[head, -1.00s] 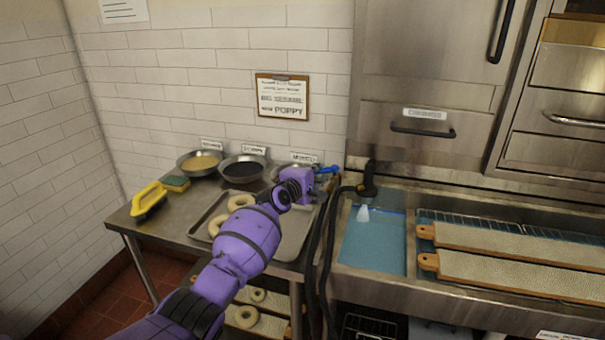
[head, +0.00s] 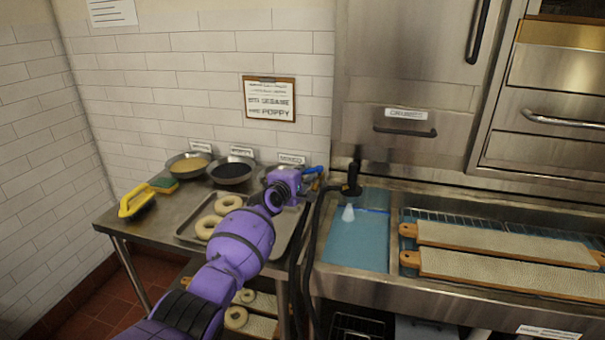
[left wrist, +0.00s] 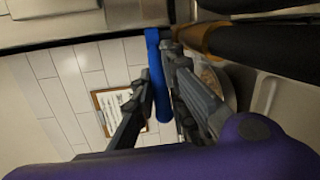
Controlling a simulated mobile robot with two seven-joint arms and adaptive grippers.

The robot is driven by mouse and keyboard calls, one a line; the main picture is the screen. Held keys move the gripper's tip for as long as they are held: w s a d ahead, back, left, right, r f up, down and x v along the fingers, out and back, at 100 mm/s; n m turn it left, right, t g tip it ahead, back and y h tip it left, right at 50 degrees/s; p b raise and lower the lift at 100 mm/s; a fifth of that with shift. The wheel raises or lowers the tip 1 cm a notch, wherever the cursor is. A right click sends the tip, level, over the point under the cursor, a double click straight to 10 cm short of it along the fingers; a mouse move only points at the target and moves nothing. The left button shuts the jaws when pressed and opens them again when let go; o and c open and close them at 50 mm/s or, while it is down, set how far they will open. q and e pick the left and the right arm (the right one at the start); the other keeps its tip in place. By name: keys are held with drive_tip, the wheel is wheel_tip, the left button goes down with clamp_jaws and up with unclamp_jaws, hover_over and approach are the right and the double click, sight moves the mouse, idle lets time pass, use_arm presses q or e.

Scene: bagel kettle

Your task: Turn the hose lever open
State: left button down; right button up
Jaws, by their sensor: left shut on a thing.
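The blue hose lever (head: 313,170) shows just past my left gripper (head: 303,181) at the right end of the steel table. In the left wrist view, the lever (left wrist: 154,62) stands between the two dark fingers of my left gripper (left wrist: 160,88), which is shut on it. A brass-coloured fitting (left wrist: 205,38) and a thick black hose (left wrist: 270,45) lie beside it. In the head view, the black hose (head: 310,245) hangs down by the sink. My right gripper is out of view.
The steel table (head: 118,220) holds a tray (head: 185,237) of bagels, several bowls, a sponge (head: 163,186) and a yellow-handled tool (head: 137,199). Right of the hose is a blue-floored sink (head: 350,245), then long boards (head: 500,243) on a rack.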

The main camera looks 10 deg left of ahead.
use_arm(q)
drive_tip(key=c, duration=2)
unclamp_jaws()
drive_tip(key=v, duration=1.2)
